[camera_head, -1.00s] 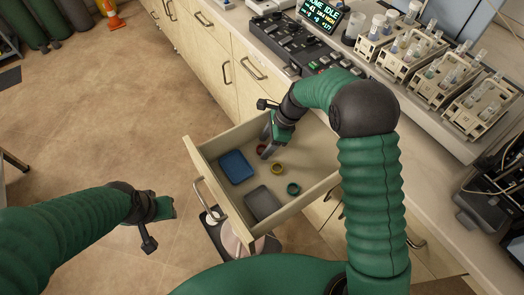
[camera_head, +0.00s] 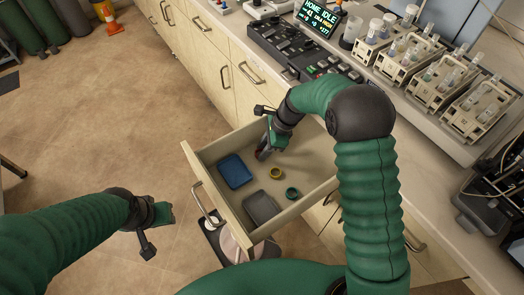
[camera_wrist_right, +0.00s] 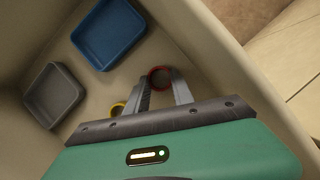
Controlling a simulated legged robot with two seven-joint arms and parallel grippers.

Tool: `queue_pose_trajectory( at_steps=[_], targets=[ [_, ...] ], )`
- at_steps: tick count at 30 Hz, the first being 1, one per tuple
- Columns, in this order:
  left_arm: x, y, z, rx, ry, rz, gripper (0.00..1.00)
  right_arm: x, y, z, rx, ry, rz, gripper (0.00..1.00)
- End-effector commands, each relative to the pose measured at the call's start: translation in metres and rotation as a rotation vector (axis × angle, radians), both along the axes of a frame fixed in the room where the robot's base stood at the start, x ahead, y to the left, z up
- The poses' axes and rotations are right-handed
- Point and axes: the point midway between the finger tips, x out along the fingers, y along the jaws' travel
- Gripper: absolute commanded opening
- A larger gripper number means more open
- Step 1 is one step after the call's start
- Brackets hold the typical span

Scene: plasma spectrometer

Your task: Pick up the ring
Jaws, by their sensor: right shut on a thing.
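My right gripper (camera_head: 263,153) reaches into the open drawer (camera_head: 228,205) at its far end. In the right wrist view its fingers (camera_wrist_right: 163,88) are shut on a red ring (camera_wrist_right: 160,76) at their tips. In the head view the red ring is mostly hidden by the fingers; I cannot tell whether it is clear of the drawer floor. A yellow ring (camera_head: 275,173) and a green ring (camera_head: 292,193) lie on the drawer floor. My left gripper (camera_head: 166,214) hangs over the floor outside the drawer; its fingers do not show clearly.
A blue tray (camera_head: 235,171) and a grey tray (camera_head: 262,207) lie in the drawer along its front side. The drawer walls stand around the right gripper. The counter above holds a control panel (camera_head: 300,48) and racks of vials (camera_head: 430,75).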

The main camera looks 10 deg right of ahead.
Motion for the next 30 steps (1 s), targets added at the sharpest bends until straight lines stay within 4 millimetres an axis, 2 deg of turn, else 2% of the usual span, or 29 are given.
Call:
queue_pose_trajectory(
  at_steps=[11, 17, 24, 30],
  targets=[
    [0.0, 0.0, 0.013, 0.0, 0.0, 0.0, 0.36, -0.003, 0.002, 0.038, -0.001, -0.001, 0.002, 0.0],
    [0.0, 0.0, 0.016, 0.0, 0.0, 0.0, 0.36, -0.047, 0.02, 0.042, 0.0, 0.001, 0.002, 0.0],
    [0.0, 0.0, 0.021, 0.0, 0.0, 0.0, 0.36, -0.112, 0.048, 0.048, 0.0, 0.001, 0.002, 0.0],
    [0.0, 0.0, 0.023, 0.0, 0.0, 0.0, 0.36, -0.142, 0.061, 0.049, -0.001, 0.0, 0.002, 0.0]
  ],
)
